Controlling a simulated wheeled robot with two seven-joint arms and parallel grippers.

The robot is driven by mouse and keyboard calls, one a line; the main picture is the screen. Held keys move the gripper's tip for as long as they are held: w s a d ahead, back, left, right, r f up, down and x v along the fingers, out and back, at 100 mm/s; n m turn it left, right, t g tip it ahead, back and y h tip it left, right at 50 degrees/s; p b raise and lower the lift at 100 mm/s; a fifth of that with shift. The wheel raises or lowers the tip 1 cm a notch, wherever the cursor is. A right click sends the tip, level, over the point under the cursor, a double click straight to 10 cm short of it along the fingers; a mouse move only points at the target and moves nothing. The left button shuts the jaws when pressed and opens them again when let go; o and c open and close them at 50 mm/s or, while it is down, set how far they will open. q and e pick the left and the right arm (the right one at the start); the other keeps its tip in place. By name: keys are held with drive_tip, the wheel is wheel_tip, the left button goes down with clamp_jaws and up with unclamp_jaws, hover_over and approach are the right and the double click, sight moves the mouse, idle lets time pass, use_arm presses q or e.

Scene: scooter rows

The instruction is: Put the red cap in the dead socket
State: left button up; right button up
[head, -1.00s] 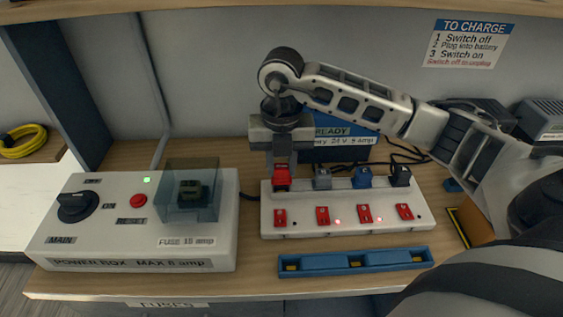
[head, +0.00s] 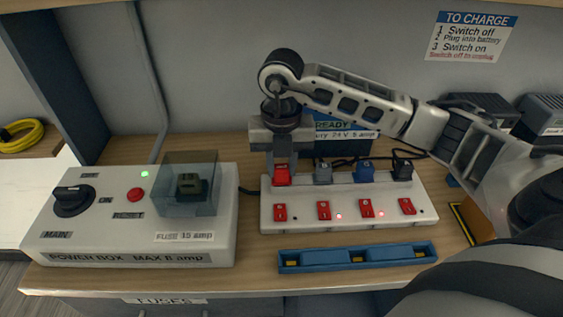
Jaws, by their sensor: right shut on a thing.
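My right gripper (head: 282,163) reaches down from above at the left end of the white socket strip (head: 350,217). It is shut on the red cap (head: 282,176), a small red block at the strip's leftmost socket. I cannot tell whether the cap is fully seated; the socket under it is hidden. Grey (head: 323,174), blue (head: 364,173) and black (head: 403,171) plugs stand in the other sockets. Small lights glow beside the second and third red switches; none glows beside the leftmost switch (head: 280,212). My left gripper is not in view.
A white power box (head: 125,238) with a dark knob (head: 73,200), green light and clear fuse cover (head: 188,190) stands left. A blue tray (head: 357,257) lies in front of the strip. A blue charger box (head: 340,125) and cables are behind my right arm.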

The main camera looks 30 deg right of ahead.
drive_tip(key=o, duration=1.1)
drive_tip(key=shift+c, duration=0.2)
drive_tip(key=shift+r, duration=0.35)
wheel_tip(320, 180, up, 11)
drive_tip(key=p, duration=0.1)
drive_tip(key=shift+r, duration=0.2)
drive_tip(key=shift+f, duration=0.1)
